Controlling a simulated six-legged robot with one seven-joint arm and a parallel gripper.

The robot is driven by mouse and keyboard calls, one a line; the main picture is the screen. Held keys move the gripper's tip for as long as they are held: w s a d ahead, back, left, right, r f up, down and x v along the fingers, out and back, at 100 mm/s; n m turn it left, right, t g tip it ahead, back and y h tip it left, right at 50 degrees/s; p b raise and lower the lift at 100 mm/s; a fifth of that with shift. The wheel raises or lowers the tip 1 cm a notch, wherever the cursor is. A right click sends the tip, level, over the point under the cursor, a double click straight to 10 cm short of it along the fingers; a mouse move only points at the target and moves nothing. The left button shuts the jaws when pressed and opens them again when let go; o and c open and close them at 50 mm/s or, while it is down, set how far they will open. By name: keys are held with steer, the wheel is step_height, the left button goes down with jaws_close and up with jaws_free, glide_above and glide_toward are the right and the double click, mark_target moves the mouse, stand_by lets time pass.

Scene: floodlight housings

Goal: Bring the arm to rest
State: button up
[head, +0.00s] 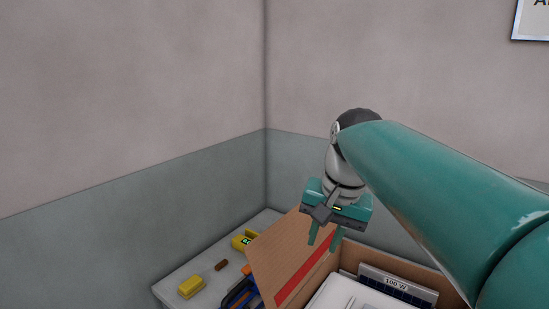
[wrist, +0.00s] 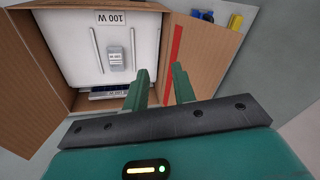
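My gripper (head: 325,238) is at the end of my teal arm, pointing down near the open flap (head: 292,262) of a cardboard box. In the wrist view the two green fingers (wrist: 160,88) stand apart with a gap between them and nothing held. The box (wrist: 42,65) lies beyond the fingertips with its flaps folded out. Inside it is a white panel (wrist: 150,45) with a "100 W" label and a small grey label plate. The fingertips appear above the box edge beside the flap with the red stripe (wrist: 174,55); I cannot tell whether they touch it.
A pale table (head: 172,289) stands in the corner against the walls. On it are a yellow block (head: 191,286), a brown piece (head: 221,265) and a yellow device with a green display (head: 243,240). Blue and orange items (head: 240,290) lie beside the flap. Air above the table's left is clear.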

steer(key=s+d+f+n+t, duration=0.1)
steer(key=s+d+f, duration=0.2)
steer(key=s+f, duration=0.3)
steer(key=s+d+f+n+t+h, duration=0.1)
steer(key=s+d+f+n+t, duration=0.1)
steer(key=s+f, duration=0.4)
steer(key=s+d, duration=0.1)
steer(key=s, duration=0.2)
steer(key=shift+d+f+n+t+h, duration=0.25)
steer(key=shift+f+n+t+h, duration=0.05)
steer(key=shift+f, duration=0.1)
